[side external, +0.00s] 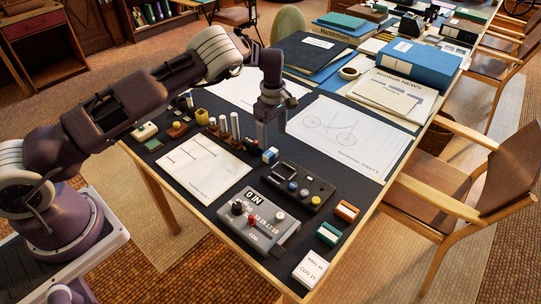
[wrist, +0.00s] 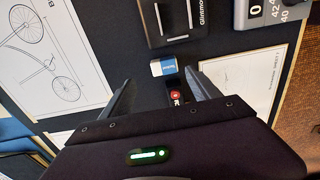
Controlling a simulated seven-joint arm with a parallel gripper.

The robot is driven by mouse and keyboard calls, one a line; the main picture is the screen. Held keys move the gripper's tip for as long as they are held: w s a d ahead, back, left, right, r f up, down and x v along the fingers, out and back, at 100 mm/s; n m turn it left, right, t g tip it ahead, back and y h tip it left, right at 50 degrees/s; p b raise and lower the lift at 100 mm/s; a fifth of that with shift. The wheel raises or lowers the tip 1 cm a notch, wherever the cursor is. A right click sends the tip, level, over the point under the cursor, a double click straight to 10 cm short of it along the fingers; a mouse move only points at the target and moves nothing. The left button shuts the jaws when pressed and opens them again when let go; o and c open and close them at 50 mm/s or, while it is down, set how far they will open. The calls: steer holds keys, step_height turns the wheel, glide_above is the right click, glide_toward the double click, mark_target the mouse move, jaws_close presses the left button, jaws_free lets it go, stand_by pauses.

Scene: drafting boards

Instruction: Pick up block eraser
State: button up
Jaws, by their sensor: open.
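A small white block with a blue sleeve, looking like a block eraser (side external: 270,155), sits on the dark table mat beside the black control box. In the wrist view the same block (wrist: 163,67) lies just beyond my fingertips, roughly in line with the gap between them. My gripper (side external: 270,138) points down close behind the block. In the wrist view my gripper (wrist: 158,88) is open, with its two fingers spread and nothing held. A small dark item with a red mark (wrist: 178,98) shows between the fingers, partly hidden by the gripper body.
The black control box (side external: 291,186) and grey device (side external: 258,222) stand in front of the block. Several upright cylinders (side external: 224,126) are to its left. An orange-and-white block (side external: 346,211) and a green-and-white block (side external: 328,234) lie near the right edge. A bicycle drawing (side external: 345,135) lies flat behind.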

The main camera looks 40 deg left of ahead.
mark_target(270, 152)
steer(key=f, duration=0.4)
steer(key=s+f, duration=0.1)
steer(key=f, duration=0.1)
steer(key=shift+a, duration=0.2)
steer(key=shift+r, duration=0.1)
steer(key=c, duration=1.4)
